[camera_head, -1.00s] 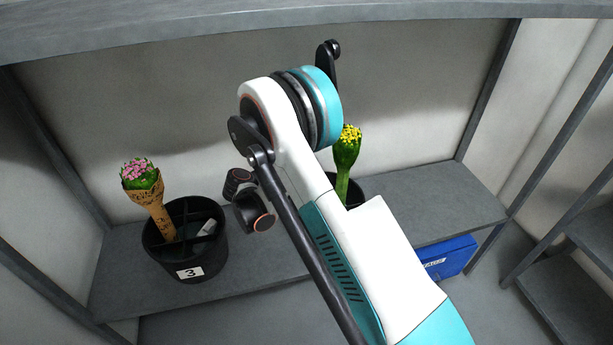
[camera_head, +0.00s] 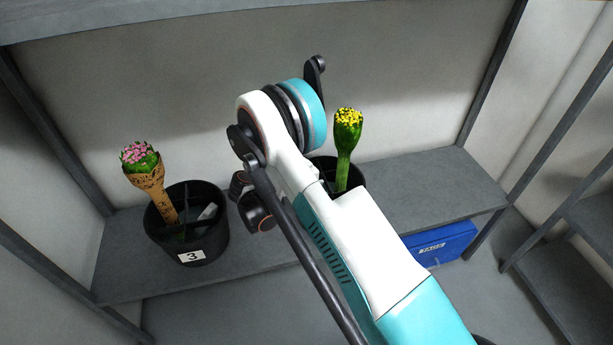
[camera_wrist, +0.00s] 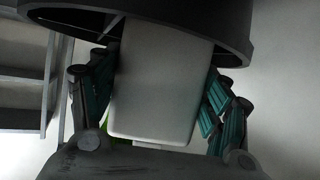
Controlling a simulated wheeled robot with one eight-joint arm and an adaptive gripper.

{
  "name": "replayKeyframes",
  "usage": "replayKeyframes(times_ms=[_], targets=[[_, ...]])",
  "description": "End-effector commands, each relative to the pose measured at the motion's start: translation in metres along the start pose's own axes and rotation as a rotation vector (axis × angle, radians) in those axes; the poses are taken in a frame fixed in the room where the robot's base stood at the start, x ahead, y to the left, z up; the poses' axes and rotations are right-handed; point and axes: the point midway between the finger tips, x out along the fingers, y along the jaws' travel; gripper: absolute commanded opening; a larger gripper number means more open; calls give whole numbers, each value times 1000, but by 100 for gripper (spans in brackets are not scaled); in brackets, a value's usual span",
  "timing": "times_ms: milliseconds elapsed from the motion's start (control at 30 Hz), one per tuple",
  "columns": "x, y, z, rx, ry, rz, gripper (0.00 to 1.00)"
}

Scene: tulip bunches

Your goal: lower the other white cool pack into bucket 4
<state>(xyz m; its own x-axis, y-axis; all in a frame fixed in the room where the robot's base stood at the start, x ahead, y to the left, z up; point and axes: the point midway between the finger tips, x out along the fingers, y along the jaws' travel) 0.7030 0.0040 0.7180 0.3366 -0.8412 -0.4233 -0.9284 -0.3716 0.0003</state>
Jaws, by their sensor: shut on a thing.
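In the wrist view my gripper (camera_wrist: 160,78) is shut on a white cool pack (camera_wrist: 158,95), with a teal-lined finger on each side. The pack overlaps the dark rim of a bucket (camera_wrist: 235,40) at the top; I cannot tell how far it is inside. In the head view my arm hides the gripper and the held pack. A black bucket (camera_head: 357,176) with yellow tulips (camera_head: 347,135) stands partly behind my arm, its number hidden. Bucket 3 (camera_head: 186,240) stands left, with a white piece (camera_head: 208,212) inside.
Both buckets stand on a grey shelf (camera_head: 125,270), with an upper shelf (camera_head: 200,22) above. Pink tulips (camera_head: 147,175) in a brown wrap lean in bucket 3. A blue box (camera_head: 440,243) sits lower right. The shelf's right end is clear.

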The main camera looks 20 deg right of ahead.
Motion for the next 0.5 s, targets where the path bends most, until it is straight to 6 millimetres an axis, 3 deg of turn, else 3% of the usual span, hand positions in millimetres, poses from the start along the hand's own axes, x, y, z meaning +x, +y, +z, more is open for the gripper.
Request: replayKeyframes(times_ms=[233,267,300,367,500], targets=[[0,0,0,0,1,0,32],[0,0,0,0,1,0,73],[0,0,0,0,1,0,82],[0,0,0,0,1,0,94],[0,0,0,0,1,0,94]])
